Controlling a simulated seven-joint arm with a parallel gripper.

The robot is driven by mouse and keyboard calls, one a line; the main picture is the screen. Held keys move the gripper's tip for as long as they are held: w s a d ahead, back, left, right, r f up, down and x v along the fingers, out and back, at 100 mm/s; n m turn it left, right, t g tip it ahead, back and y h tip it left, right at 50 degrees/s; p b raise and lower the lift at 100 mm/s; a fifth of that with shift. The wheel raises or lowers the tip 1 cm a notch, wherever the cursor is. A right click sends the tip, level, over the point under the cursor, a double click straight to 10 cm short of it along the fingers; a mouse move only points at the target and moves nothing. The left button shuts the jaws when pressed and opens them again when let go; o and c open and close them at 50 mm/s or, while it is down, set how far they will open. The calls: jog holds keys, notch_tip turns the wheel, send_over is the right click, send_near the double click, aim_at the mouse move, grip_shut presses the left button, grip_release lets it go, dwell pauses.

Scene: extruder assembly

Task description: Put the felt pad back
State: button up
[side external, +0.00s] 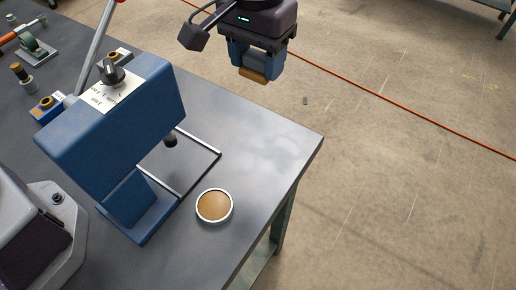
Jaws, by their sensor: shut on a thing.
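My gripper (254,68) is at the top middle of the side external view, in the air past the table's right edge as pictured. Its blue fingers are closed on a tan piece, which looks like the felt pad (254,76). Only the pad's lower edge shows; the fingers hide the rest. A round, shallow dish (230,215) with a pale metal rim and a flat tan inside sits on the table near its front right edge. The held pad is well above and apart from the dish.
A blue press-like machine (120,120) with a dial and a long lever stands left of the dish. Metal rails (198,141) lie at its base. A grey machine (58,235) is at lower left. Small parts lie at the table's far left. The tabletop right of the rails is clear.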

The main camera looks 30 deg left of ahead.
aim_at(257, 156)
notch_tip(257, 156, down, 22)
jog(key=shift+f, duration=0.1)
dwell(0.4)
jog(key=shift+f, duration=0.1)
jog(key=o, duration=0.9)
notch_tip(257, 156, up, 12)
jog(key=shift+a, duration=0.2)
